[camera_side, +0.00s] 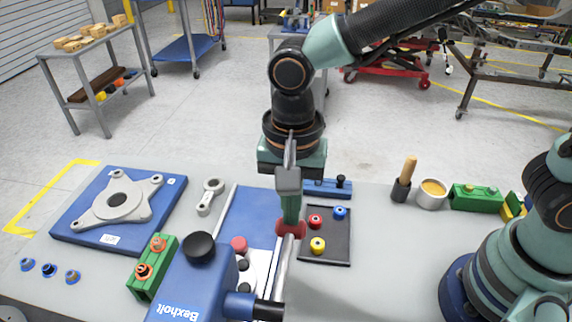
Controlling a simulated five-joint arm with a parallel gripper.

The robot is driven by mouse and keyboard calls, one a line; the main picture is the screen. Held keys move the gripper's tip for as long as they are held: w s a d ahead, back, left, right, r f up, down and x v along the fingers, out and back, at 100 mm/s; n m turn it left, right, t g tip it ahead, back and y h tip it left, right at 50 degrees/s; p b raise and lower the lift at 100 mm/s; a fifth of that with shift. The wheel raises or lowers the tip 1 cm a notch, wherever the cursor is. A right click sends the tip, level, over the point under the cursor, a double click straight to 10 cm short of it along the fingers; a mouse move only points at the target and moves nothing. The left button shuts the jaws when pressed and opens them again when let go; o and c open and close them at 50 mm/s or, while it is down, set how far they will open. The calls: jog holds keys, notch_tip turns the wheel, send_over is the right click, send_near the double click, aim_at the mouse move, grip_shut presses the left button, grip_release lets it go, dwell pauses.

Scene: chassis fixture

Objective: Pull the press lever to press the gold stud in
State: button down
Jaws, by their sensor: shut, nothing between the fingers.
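The blue press (195,285), lettered Bexholt, stands at the bottom centre with a round black knob on top. Its lever (282,265) is a silver bar rising from a black hub at the press's right side to a red knob (291,229). My gripper (290,215) points down with its fingers shut and empty at the red knob; I cannot tell if they touch it. A pale part (245,275) with dark round spots sits on the blue base, partly hidden by the press. I cannot make out the gold stud there.
A dark tray (335,258) with red, blue and yellow pieces lies right of the lever. A blue plate (75,225) with a grey casting is at left, near a green block (150,285). A mallet, cup and green block stand at right. The table's right front is clear.

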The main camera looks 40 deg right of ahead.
jog(key=shift+s+f, duration=0.1)
jog(key=shift+f, duration=0.65)
jog(key=shift+s+f, duration=0.1)
jog(key=shift+f, duration=0.1)
dwell(0.5)
jog(key=shift+r, duration=2.55)
notch_tip(320, 180, up, 8)
jog(key=a, duration=0.1)
jog(key=shift+s, duration=0.35)
jog(key=w+d+f+n+t, duration=0.1)
jog(key=d+n, duration=0.3)
jog(key=d, duration=0.8)
jog(key=w+d+f+n+t, duration=0.1)
jog(key=d+n+t, duration=0.3)
jog(key=d, duration=0.9)
jog(key=shift+w+d+n+t, duration=0.2)
jog(key=shift+w+n+t, duration=0.1)
jog(key=shift+n, duration=0.2)
